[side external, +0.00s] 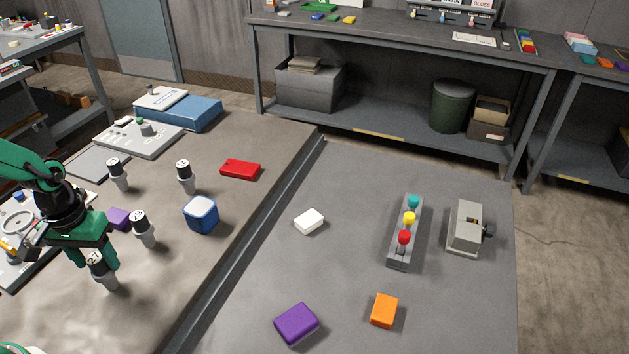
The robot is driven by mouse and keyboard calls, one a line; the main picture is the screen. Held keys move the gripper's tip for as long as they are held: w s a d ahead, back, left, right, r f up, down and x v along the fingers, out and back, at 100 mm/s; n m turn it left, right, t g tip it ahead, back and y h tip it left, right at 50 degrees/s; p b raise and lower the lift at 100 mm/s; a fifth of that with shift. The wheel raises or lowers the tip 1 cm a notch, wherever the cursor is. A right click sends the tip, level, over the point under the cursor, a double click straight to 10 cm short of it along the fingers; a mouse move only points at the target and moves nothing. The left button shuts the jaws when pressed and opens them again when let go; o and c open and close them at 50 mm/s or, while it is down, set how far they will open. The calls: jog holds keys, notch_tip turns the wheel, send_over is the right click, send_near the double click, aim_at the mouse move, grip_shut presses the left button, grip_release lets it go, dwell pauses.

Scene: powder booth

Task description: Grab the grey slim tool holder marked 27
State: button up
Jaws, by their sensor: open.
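A grey slim tool holder (105,280) with a black top stands upright on the brown table at the lower left. The white mark on its top looks like 27 but is small and partly hidden. My gripper (91,263) is open, pointing down over this holder, with its green fingers on either side of its top. I cannot tell whether they touch it. Similar holders stand nearby: one (145,233) just to the right, one (118,178) behind, and one (186,180) farther back right. Their marks are too small to read surely.
A purple block (119,218) lies close behind my gripper. A blue block (202,217) and a red block (240,169) lie to the right. A dark raised rail (252,240) divides off the grey surface, which holds other blocks and a coloured-knob unit (398,252).

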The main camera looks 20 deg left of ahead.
jog(key=shift+f, duration=0.35)
dwell(0.3)
grip_shut()
jog(key=shift+r, duration=0.25)
jog(key=shift+r, duration=0.75)
notch_tip(320, 180, up, 2)
jog(key=shift+d+r, duration=0.15)
jog(key=shift+r, duration=0.1)
jog(key=s+d+r, duration=0.4)
jog(key=d+r, duration=0.2)
jog(key=d, duration=0.4)
jog(key=shift+s+d+r, duration=0.2)
jog(key=shift+s+r, duration=0.1)
jog(key=shift+s, duration=0.05)
